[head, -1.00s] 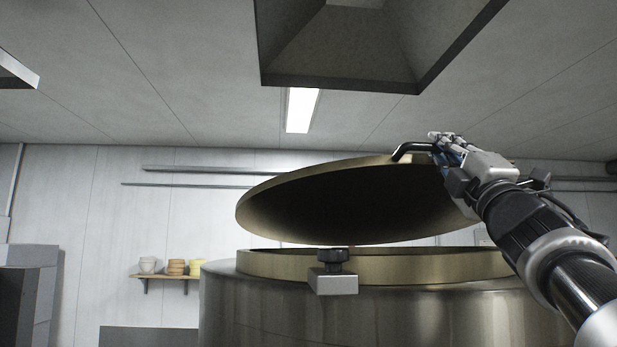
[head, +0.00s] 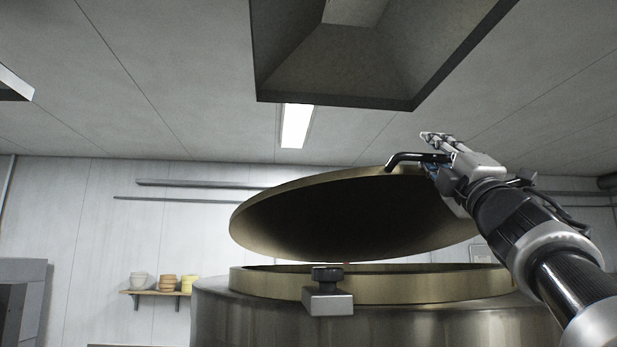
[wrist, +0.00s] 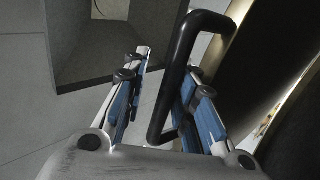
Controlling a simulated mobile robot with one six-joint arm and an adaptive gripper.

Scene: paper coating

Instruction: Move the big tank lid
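The big tank lid (head: 290,188) is a brass-coloured disc, tilted up above the tank, with its dark underside towards me. The tank (head: 420,322) is a steel cylinder with a brass rim (head: 430,288). My gripper (head: 435,138) is at the handle. In the wrist view the handle (wrist: 178,75) runs between my blue-padded fingers (wrist: 165,95), which stand apart with a gap beside the bar.
A clamp with a black knob (head: 327,275) sits at the tank's front rim. A grey hood (head: 345,75) hangs from the ceiling above the lid. A shelf (head: 158,293) with bowls is on the back wall at left.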

